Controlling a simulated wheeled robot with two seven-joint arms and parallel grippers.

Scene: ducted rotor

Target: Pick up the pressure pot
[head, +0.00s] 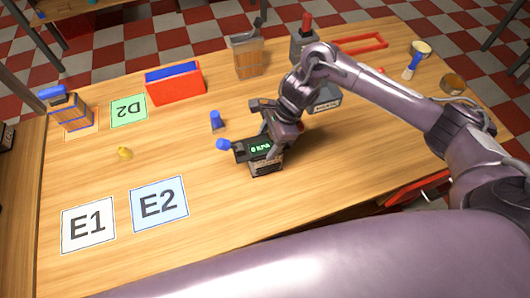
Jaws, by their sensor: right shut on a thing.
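The pressure pot (266,167) appears to be the small dark unit with a green "0 KPA" readout, near the middle of the table. A blue knob (223,144) sticks out at its left. My right gripper (270,140) comes down onto it from above and is shut on it. The gripper and wrist hide much of its top and right side. I cannot tell whether it is clear of the table. My left gripper is not in view.
A blue peg (217,121) stands close behind the pot, and a grey labelled block (325,99) is behind the wrist. Cards E1 (88,226) and E2 (159,204) lie front left, uncovered.

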